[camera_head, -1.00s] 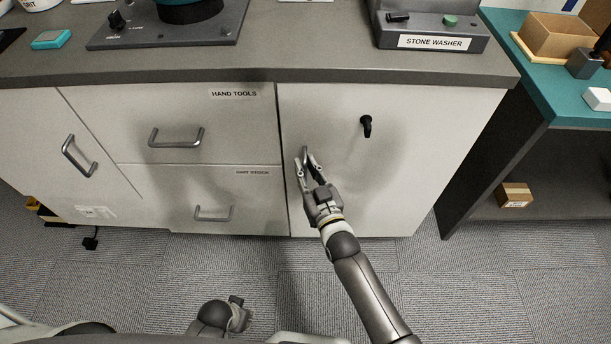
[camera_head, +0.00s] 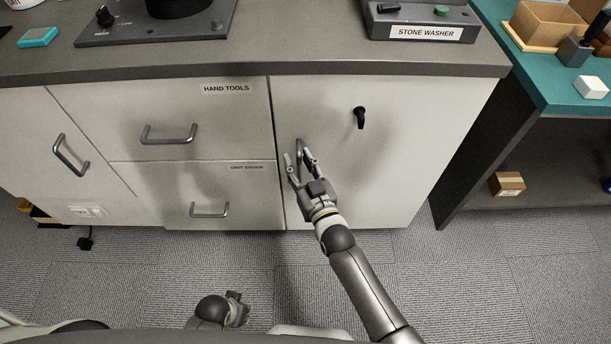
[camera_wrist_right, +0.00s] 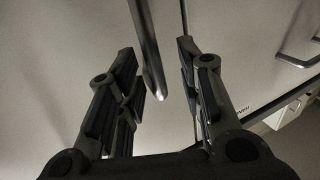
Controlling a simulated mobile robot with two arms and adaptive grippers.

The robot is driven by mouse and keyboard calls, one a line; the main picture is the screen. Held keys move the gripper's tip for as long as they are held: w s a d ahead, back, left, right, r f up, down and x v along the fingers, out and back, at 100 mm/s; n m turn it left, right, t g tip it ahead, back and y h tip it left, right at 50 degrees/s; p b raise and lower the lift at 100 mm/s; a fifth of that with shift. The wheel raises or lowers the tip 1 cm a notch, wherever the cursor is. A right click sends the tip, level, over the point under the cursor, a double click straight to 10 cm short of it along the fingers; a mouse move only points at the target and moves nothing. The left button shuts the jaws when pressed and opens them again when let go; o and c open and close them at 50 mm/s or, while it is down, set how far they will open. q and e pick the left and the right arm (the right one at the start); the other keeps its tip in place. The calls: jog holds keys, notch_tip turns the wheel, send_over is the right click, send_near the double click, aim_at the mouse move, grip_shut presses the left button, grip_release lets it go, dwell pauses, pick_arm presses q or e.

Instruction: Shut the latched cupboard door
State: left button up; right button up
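The pale cupboard door (camera_head: 395,180) is the right-hand front of the cabinet, under the stone washer. It looks flush or nearly flush; a small gap cannot be ruled out. A black latch knob (camera_head: 360,117) sits near its upper middle. Its upright metal handle (camera_head: 299,150) is near the left edge. My right gripper (camera_head: 299,157) is at the handle, fingers apart. In the right wrist view, the handle (camera_wrist_right: 149,50) reaches down between the open fingers (camera_wrist_right: 158,70), with space on both sides. My left gripper (camera_head: 238,308) hangs low near the bottom, away from the cabinet; its fingers are unclear.
Left of the door are a hand tools drawer (camera_head: 190,110) and a lower drawer (camera_head: 215,185), both shut. The worktop (camera_head: 290,50) overhangs the fronts. A teal-topped bench (camera_head: 540,75) stands at the right, with a small box (camera_head: 507,184) on its lower shelf. The carpet in front is clear.

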jog(key=v, duration=1.1)
jog(key=shift+s, duration=0.3)
